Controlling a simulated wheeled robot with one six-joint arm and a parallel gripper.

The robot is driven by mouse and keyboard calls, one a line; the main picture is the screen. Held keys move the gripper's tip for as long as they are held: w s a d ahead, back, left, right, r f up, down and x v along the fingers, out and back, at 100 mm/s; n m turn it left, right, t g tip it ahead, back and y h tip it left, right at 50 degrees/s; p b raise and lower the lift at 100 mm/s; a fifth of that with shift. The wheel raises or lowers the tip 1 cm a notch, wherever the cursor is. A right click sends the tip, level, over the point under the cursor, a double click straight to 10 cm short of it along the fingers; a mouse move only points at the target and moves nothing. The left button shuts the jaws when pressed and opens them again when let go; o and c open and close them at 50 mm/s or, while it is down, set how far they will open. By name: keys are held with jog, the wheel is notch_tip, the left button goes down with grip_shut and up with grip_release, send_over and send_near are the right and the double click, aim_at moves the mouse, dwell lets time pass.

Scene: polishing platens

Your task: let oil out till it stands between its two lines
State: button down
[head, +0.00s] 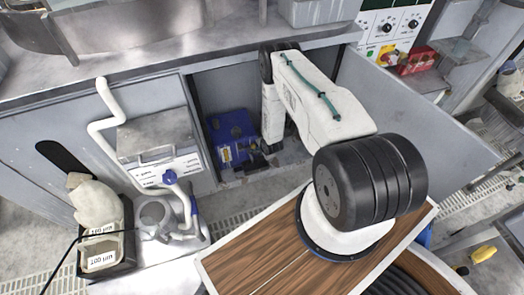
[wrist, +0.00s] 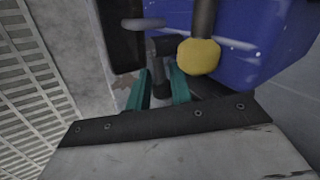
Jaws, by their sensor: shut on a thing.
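A blue unit (head: 232,135) stands low inside the open cabinet. In the wrist view its blue casing (wrist: 262,40) fills the upper right. A yellow round knob or cap (wrist: 198,57) sits on a dark stem in front of the casing. My gripper (wrist: 161,88) has its two teal fingers on either side of a dark fitting (wrist: 160,72) below the casing, and is shut on it. A grey flat oval piece (wrist: 142,24) shows above the fitting. In the head view the gripper's fingertips are hidden in the cabinet. No oil level or lines can be made out.
The cabinet's open door (head: 415,125) stands to the right of my arm. A worktop (head: 150,62) runs above the opening. A white bent pipe (head: 106,125) and a grey box (head: 155,135) are at the left. A floor grating (wrist: 35,95) lies left in the wrist view.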

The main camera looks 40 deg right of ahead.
jog(key=shift+w+d+r, duration=0.15)
jog(key=c, duration=1.3)
grip_release()
jog(key=shift+d, duration=0.1)
jog(key=v, duration=0.8)
